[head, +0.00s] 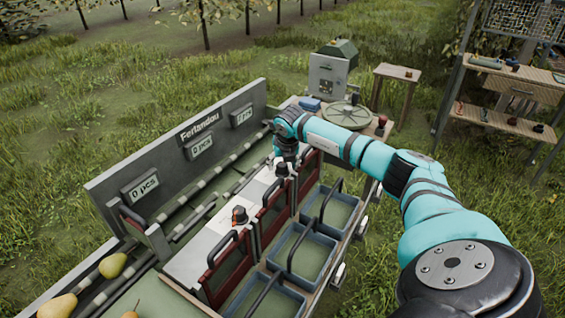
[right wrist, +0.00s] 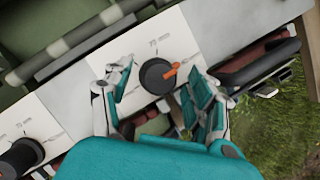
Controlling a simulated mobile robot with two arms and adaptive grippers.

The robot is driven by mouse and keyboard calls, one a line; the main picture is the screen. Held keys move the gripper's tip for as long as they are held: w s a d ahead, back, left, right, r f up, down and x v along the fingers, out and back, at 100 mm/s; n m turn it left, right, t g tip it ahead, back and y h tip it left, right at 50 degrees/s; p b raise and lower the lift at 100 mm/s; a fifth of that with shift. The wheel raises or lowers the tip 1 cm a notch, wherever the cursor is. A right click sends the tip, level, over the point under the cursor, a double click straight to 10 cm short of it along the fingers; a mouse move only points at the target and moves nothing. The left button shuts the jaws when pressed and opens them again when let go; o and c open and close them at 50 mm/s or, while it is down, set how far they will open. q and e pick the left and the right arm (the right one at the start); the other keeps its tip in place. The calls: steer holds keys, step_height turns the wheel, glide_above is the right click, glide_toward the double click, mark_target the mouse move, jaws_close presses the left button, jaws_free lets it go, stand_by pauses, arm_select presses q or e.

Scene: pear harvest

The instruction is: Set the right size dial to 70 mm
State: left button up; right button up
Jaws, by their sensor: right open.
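The right size dial (right wrist: 153,78) is a dark round knob with an orange pointer on a white plate. Its pointer aims up and to the right in the right wrist view, to the right of the "70 mm" label (right wrist: 158,45). My right gripper (right wrist: 165,88) is open, with a finger on each side of the knob; I cannot tell whether they touch it. In the head view my right gripper (head: 285,162) is over this dial and mostly hides it. My left gripper is not in view.
A grey panel (head: 165,150) with several counter displays stands behind the rollers. Blue-grey crates (head: 302,255) line the near side, with red-framed gates (head: 272,215) beside the dials. Pears (head: 112,266) lie at lower left.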

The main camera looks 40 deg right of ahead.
steer(key=c, duration=1.1)
steer(key=shift+c, duration=0.2)
steer(key=shift+d+f+n+t+y+b, duration=0.15)
steer(key=shift+n+t+y+b, duration=0.2)
steer(key=shift+n+b, duration=0.75)
steer(key=n+y+b, duration=0.1)
steer(key=n, duration=0.1)
steer(key=shift+n, duration=0.4)
steer(key=n+y+b, duration=0.1)
steer(key=n, duration=0.2)
steer(key=shift+n+y, duration=0.3)
steer(key=shift+y, duration=0.05)
steer(key=shift+n+y+b, duration=0.5)
steer(key=shift+n+b, duration=0.15)
steer(key=shift+n, duration=0.85)
steer(key=shift+d+r, duration=0.1)
steer(key=shift+r, duration=0.1)
